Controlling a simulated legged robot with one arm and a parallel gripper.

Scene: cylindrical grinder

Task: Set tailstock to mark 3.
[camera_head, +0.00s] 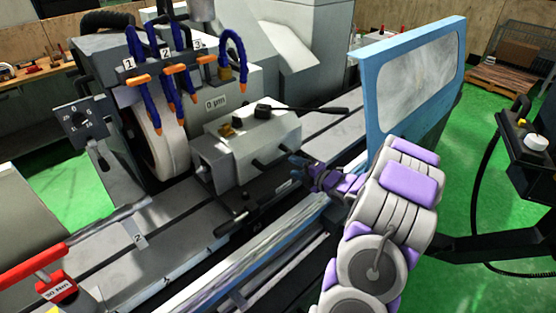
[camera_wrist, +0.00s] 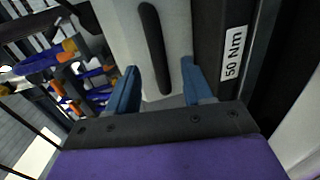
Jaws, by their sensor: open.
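The tailstock (camera_head: 250,140) is a grey box-shaped unit on the machine table in the head view. A long black lever (camera_head: 310,108) lies across its top and points right. A dark bar with a round-ended handle (camera_head: 232,223) sits at its front foot.
The grinding wheel (camera_head: 160,145) and blue coolant hoses (camera_head: 180,65) are left of the tailstock. A red tool marked 30 Nm (camera_head: 55,285) is at lower left.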

